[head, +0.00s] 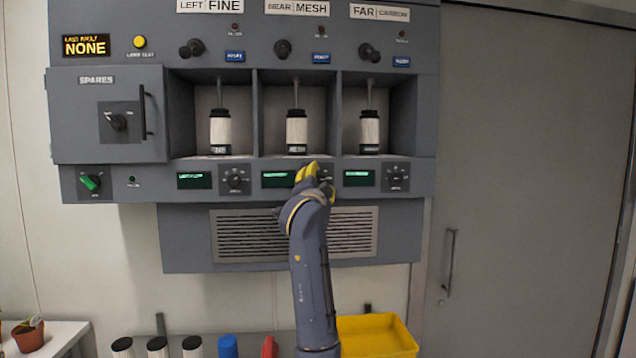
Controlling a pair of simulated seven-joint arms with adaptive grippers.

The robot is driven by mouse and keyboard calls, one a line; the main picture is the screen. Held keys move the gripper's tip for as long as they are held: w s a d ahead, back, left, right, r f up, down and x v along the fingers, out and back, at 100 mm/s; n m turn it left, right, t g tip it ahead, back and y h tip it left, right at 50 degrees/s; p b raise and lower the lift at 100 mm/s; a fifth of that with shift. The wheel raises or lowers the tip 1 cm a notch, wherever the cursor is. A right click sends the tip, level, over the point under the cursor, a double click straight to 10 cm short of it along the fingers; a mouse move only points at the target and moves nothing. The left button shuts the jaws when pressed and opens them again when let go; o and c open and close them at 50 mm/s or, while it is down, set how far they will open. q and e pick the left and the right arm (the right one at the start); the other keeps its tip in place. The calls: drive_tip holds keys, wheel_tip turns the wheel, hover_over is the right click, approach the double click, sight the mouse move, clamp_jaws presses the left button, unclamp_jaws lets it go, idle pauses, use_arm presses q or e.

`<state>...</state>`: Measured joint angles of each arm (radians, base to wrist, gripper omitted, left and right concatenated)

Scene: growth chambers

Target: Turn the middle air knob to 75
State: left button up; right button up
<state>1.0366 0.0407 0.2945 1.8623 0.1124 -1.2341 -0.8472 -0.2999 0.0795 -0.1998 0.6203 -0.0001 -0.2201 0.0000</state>
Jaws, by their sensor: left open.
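The middle air knob (327,174) is on the lower strip of the grey cabinet, right of the middle green display (277,179). It is mostly hidden behind my left gripper (317,177), so its setting cannot be read. My left gripper has yellow fingertips and is open, right in front of the knob. I cannot tell whether the fingers touch it or stand around it. The display text is too small to read. My right gripper is not in view.
Matching knobs sit to the left (236,179) and right (397,178). Three bays above hold white canisters with black caps, the middle one (297,131) just above my gripper. A vent grille (240,235) lies below. A yellow bin (378,336) stands low at right.

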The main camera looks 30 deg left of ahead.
use_arm(q)
drive_tip(key=shift+o, duration=0.2)
clamp_jaws()
drive_tip(key=shift+f+n, duration=0.1)
drive_tip(key=shift+n, duration=0.2)
drive_tip(key=n+y, duration=0.2)
drive_tip(key=n, duration=0.2)
drive_tip(key=shift+d, duration=0.1)
drive_tip(key=shift+w+f+n+g+y, duration=0.1)
drive_tip(key=shift+n+g+y, duration=0.35)
drive_tip(key=shift+n, duration=1.2)
drive_tip(key=shift+f+n+g+y, duration=0.2)
drive_tip(key=shift+n+y, duration=0.45)
drive_tip(key=shift+n, duration=1)
drive_tip(key=shift+r+n, duration=0.15)
drive_tip(key=shift+n, duration=0.15)
